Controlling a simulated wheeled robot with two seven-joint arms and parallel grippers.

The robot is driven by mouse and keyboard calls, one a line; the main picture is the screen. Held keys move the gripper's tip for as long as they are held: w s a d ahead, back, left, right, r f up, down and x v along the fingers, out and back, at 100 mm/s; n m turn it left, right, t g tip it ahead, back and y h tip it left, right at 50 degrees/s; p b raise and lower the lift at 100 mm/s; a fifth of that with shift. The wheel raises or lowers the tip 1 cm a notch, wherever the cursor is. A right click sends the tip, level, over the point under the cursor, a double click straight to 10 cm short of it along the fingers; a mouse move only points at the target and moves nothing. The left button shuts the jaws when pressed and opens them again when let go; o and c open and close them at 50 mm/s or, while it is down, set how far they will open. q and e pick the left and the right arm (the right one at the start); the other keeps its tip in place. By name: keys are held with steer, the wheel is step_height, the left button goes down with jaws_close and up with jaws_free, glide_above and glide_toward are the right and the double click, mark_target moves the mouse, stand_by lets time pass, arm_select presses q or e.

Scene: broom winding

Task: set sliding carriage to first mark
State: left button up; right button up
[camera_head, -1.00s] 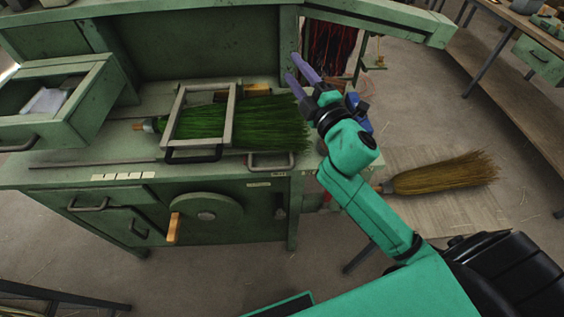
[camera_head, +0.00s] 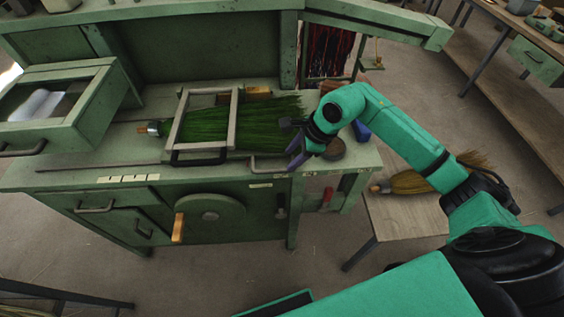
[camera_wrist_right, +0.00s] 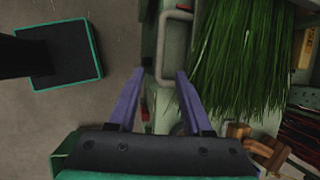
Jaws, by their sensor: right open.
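The sliding carriage (camera_head: 232,112), a grey rectangular frame with a black front handle (camera_head: 198,158), sits on the green bench across a green-bristled broom (camera_head: 260,122). A row of pale marks (camera_head: 128,178) lies along the bench's front edge, left of the handle. My right gripper (camera_head: 292,152) is open and empty near the bench's front edge, right of the carriage and by the bristle ends. In the right wrist view its open fingers (camera_wrist_right: 160,78) point toward a grey loop handle (camera_wrist_right: 172,48), with the bristles (camera_wrist_right: 240,50) beside it. My left gripper is not in view.
An open drawer box (camera_head: 60,110) stands at the left of the bench. A crank wheel with a wooden handle (camera_head: 178,228) is on the bench front. Another broom (camera_head: 405,182) lies on a low wooden platform at right, partly behind my arm.

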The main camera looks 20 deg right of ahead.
mark_target(280, 169)
steer(key=p+x, duration=0.1)
steer(key=x, duration=0.6)
steer(key=shift+a, duration=0.1)
jaws_close()
stand_by(1.1)
